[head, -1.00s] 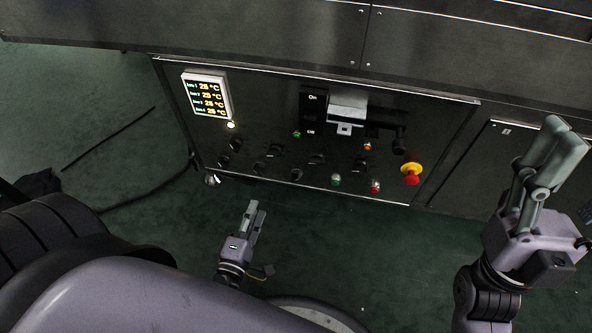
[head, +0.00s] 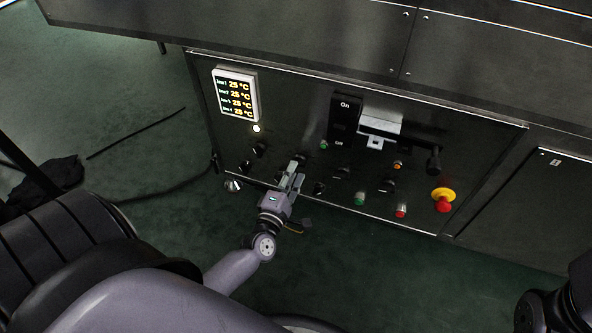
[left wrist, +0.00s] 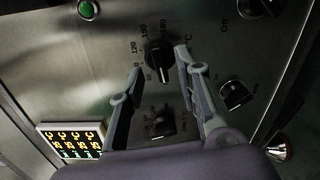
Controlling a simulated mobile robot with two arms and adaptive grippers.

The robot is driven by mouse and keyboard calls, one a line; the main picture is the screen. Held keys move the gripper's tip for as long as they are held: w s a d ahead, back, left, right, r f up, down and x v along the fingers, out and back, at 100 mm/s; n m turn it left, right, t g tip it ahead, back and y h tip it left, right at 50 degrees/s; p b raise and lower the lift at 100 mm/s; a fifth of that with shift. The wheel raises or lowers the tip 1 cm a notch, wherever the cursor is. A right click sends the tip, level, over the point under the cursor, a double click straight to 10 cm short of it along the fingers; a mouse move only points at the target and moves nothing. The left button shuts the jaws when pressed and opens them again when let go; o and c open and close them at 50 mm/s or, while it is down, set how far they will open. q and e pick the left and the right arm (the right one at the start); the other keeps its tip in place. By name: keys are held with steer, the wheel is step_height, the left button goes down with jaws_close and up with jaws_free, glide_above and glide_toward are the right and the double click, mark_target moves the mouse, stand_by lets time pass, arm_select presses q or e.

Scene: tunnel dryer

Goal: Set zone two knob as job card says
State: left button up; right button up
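My left gripper (head: 293,174) is at the lower part of the dark control panel (head: 222,130) in the head view. In the left wrist view its two fingers (left wrist: 158,66) are spread, one on each side of a black knob (left wrist: 160,56) with a printed scale reading about 120, 150, 180. Contact with the knob cannot be told. A second black knob (left wrist: 162,124) lies between the fingers nearer the palm, and another (left wrist: 235,95) is to the right. Zone labels on the knobs are not readable. No job card is visible. My right gripper is out of view.
A display (head: 235,94) shows 25 °C for several zones. A handle switch (head: 382,125), green button (head: 359,199), red button (head: 400,211) and red-yellow emergency stop (head: 443,200) sit to the right. Floor in front is clear; a cable lies left.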

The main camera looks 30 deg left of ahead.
mark_target(299, 162)
arm_select(q)
steer(key=shift+x, duration=1.4)
steer(key=shift+c, duration=0.2)
jaws_close()
